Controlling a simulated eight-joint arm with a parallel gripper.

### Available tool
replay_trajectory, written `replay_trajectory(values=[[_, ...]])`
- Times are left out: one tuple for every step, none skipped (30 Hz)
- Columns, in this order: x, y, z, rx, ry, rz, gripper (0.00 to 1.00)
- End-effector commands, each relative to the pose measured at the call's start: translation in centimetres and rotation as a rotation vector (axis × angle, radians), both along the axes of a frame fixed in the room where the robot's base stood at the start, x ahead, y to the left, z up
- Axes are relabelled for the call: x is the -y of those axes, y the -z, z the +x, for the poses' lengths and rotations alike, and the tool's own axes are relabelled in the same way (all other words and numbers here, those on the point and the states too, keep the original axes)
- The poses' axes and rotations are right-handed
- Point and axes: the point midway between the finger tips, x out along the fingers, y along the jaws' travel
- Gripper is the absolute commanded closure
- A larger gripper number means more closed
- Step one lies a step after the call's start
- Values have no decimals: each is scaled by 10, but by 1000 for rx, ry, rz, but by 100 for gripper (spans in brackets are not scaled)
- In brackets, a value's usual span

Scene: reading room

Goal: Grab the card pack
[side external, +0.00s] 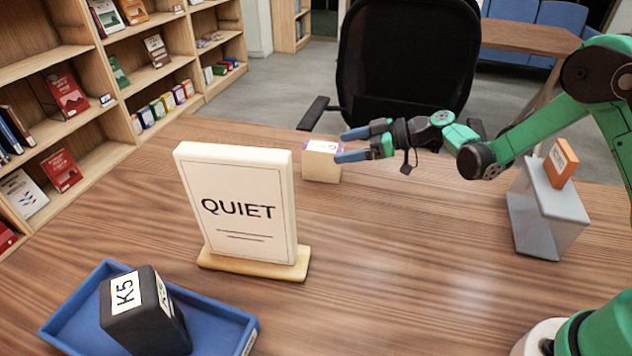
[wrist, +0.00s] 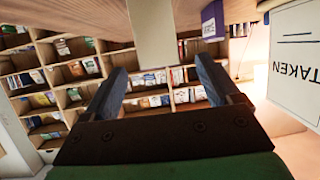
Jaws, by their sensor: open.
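A small beige box (side external: 321,167), with a purple-edged white label on its top, stands upright on the wooden table behind the sign; I take it for the card pack. My gripper (side external: 347,146) is level and open, its blue fingertips reaching left to the box's right side. In the wrist view, where the table is at the top, a plain beige box (wrist: 153,35) lies in line with the gap between my two fingers (wrist: 160,76). I cannot tell whether the fingertips touch it.
A QUIET sign (side external: 240,205) stands close by, nearer the camera. A blue tray (side external: 222,330) holds a black K5 box (side external: 140,310). An orange box (side external: 561,163) sits on a grey stand (side external: 530,215). A purple box (wrist: 213,20) and a TAKEN sign (wrist: 296,65) show in the wrist view.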

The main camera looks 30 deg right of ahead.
Motion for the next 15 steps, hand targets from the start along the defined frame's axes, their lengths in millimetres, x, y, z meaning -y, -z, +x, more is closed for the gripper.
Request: replay_trajectory(values=[[-1, 5, 1, 0, -1, 0, 17], [-2, 7, 1, 0, -1, 0, 17], [-4, 9, 3, -1, -2, 0, 17], [-7, 10, 5, -2, -3, 0, 17], [-9, 12, 7, -1, -3, -1, 17], [-13, 14, 11, -1, -2, -1, 17], [-17, 16, 13, -1, -4, -2, 17], [-20, 17, 16, 0, -4, -1, 17], [-24, 19, 20, -1, -2, -1, 17], [-27, 21, 22, -1, -3, -1, 17], [-30, 22, 25, -2, -3, 0, 17], [-33, 24, 28, -1, -1, -1, 17], [-35, 25, 29, -1, -1, -1, 17], [-36, 26, 31, -1, -1, -1, 17], [-38, 27, 32, -1, -1, -1, 17]])
